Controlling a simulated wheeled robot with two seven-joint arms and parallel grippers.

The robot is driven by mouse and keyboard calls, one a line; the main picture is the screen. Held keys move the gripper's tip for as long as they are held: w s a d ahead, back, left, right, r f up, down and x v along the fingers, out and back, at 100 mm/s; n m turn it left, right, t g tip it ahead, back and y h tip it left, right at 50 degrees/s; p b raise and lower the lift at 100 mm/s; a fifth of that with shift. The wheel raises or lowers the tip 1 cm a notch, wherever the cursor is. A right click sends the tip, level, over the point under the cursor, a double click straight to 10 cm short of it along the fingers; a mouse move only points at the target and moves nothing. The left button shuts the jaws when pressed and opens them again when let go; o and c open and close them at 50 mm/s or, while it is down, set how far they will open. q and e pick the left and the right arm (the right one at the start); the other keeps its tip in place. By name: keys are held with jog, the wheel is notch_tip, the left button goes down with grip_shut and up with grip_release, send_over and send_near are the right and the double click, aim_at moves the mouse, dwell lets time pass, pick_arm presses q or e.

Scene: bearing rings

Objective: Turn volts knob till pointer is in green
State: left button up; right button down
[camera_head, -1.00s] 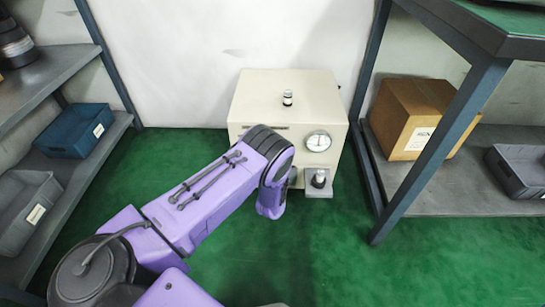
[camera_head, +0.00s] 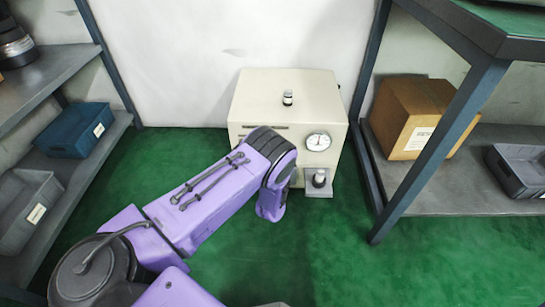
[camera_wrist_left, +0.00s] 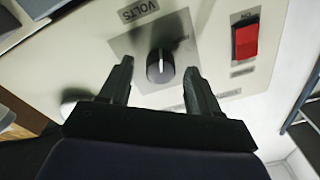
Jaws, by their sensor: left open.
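The volts knob (camera_wrist_left: 160,66) is a black round knob with a white mark, on a grey plate under the VOLTS label (camera_wrist_left: 138,9) in the left wrist view. My left gripper (camera_wrist_left: 160,75) is open, with one finger on each side of the knob and a visible gap to each. The cream machine (camera_head: 290,97) stands on the floor against the wall in the head view. Its round dial (camera_head: 318,141) is on the front, but the pointer and green zone are too small to read. My left arm hides the knob in the head view. My right gripper is out of view.
A red switch (camera_wrist_left: 246,40) sits beside the knob plate. A small holder with a dark-topped cylinder (camera_head: 319,178) juts from the machine's front. Shelves stand on both sides, with a cardboard box (camera_head: 408,115) on the right one. Green floor is clear in front.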

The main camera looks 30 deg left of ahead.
pick_arm(q)
jog(key=p+v, duration=0.3)
jog(key=v, duration=0.6)
jog(key=shift+s+d, duration=0.25)
jog(key=shift+s, duration=0.1)
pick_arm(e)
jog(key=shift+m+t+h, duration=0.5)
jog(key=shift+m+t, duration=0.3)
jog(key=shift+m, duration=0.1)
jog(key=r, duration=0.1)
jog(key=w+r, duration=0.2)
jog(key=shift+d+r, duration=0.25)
